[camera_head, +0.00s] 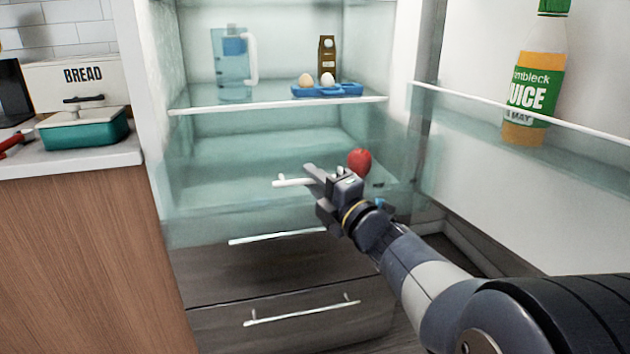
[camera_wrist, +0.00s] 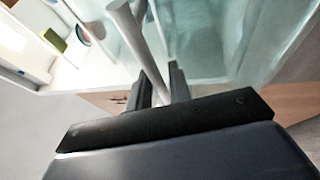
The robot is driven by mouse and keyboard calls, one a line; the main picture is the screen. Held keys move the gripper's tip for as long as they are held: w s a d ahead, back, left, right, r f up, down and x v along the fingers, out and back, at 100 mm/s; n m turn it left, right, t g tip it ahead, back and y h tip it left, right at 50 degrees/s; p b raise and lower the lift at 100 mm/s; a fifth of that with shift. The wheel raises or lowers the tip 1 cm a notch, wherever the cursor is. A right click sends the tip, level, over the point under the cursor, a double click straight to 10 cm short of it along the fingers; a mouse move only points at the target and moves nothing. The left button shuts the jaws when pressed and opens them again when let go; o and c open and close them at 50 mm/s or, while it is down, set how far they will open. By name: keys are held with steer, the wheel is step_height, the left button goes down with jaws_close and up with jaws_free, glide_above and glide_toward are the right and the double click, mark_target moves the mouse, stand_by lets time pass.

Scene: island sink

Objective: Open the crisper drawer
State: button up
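The crisper drawer (camera_head: 215,217) is a clear, greenish drawer in the lower part of the open fridge. Its white bar handle (camera_head: 290,182) runs across its front, and the handle's left end shows beside my gripper. My gripper (camera_head: 322,178) is at the handle's right part. In the wrist view the pale handle (camera_wrist: 140,35) passes between the two dark fingers of my gripper (camera_wrist: 160,84), which sit close on both sides of it. The handle's right end is mostly hidden by my gripper. A red apple-like fruit (camera_head: 359,161) shows just behind my gripper.
A fridge shelf (camera_head: 275,104) above holds a blue jug (camera_head: 232,65), a blue egg tray (camera_head: 325,90) and a brown carton (camera_head: 326,56). The open fridge door at right holds a juice bottle (camera_head: 535,80). A wooden drawer (camera_head: 290,315) is below, and a counter (camera_head: 70,155) is at left.

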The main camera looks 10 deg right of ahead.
steer(key=p+v, duration=0.1)
steer(key=v, duration=0.9)
steer(key=shift+s+d+p, duration=0.2)
steer(key=shift+s+p, duration=0.15)
steer(key=shift+w+a+f, duration=0.1)
steer(key=shift+w, duration=0.05)
steer(key=shift+b+x, duration=0.8)
steer(key=shift+x, duration=4.55)
